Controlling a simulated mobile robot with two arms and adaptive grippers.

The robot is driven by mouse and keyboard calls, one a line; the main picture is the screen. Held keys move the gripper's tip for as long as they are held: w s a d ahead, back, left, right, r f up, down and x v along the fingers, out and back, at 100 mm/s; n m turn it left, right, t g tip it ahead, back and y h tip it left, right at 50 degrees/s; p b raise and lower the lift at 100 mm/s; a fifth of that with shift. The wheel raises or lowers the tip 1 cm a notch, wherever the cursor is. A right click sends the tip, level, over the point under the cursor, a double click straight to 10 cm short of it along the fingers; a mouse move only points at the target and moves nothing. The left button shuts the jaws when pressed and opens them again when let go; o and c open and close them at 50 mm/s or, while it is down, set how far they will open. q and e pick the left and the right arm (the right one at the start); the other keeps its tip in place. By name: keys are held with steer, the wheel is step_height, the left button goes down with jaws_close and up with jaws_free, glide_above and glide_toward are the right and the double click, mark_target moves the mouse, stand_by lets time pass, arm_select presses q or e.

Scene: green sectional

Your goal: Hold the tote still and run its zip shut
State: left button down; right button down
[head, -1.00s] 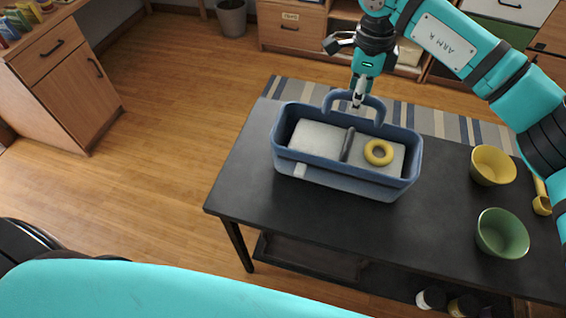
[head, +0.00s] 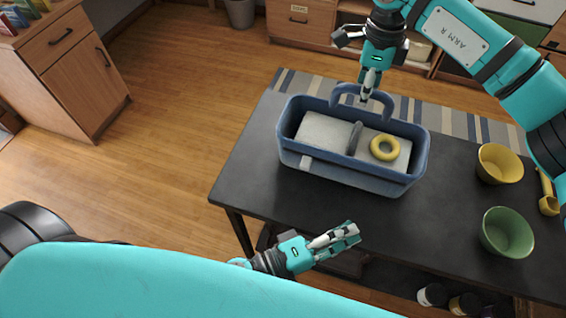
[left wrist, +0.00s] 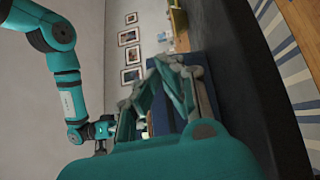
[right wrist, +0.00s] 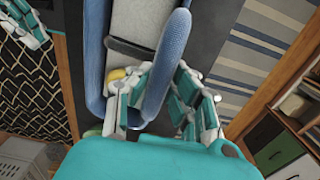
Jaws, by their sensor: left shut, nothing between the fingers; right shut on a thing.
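The blue tote (head: 350,178) stands upright on the dark table, open at the top. Inside lie a pale grey block (head: 323,131), a dark grey bar (head: 355,138) across the middle and a yellow ring (head: 385,148). A small pale tab (head: 305,162) shows on its near wall. I cannot make out a zip. My right gripper (head: 366,97) is shut on the tote's arched far handle (head: 345,92); the right wrist view shows its fingers either side of a blue band (right wrist: 165,75). My left gripper (head: 340,238) is shut and empty, apart from the tote, by the table's near edge.
A yellow bowl (head: 499,164), a green bowl (head: 507,232) and a yellow scoop (head: 547,195) are on the table's right side. The table top (head: 250,160) is clear left of the tote. Jars (head: 432,295) stand on the shelf below.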

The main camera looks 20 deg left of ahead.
arm_select(q)
steer(key=w+a+n+t+y, duration=0.1)
steer(key=a, duration=0.3)
steer(key=a+n+t+y, duration=0.1)
steer(key=a+y, duration=0.1)
steer(key=a, duration=0.2)
steer(key=w+a+r+n+t+y, duration=0.1)
steer(key=a+n, duration=0.1)
steer(key=a, duration=0.2)
steer(key=shift+w+a+t+y, duration=0.25)
steer(key=shift+w+t+y, duration=0.05)
steer(key=shift+t+y, duration=0.1)
steer(key=s+a+n+t+y, duration=0.15)
steer(key=a+y, duration=0.25)
steer(key=a, duration=0.6)
arm_select(e)
steer(key=shift+r, duration=0.1)
arm_select(q)
glide_toward(277, 146)
steer(key=shift+n, duration=0.25)
steer(key=x, duration=0.6)
steer(key=d, duration=0.3)
steer(key=shift+s+d+f, duration=0.1)
steer(key=shift+s+d, duration=0.05)
steer(key=shift+s, duration=0.05)
steer(key=shift+d, duration=0.3)
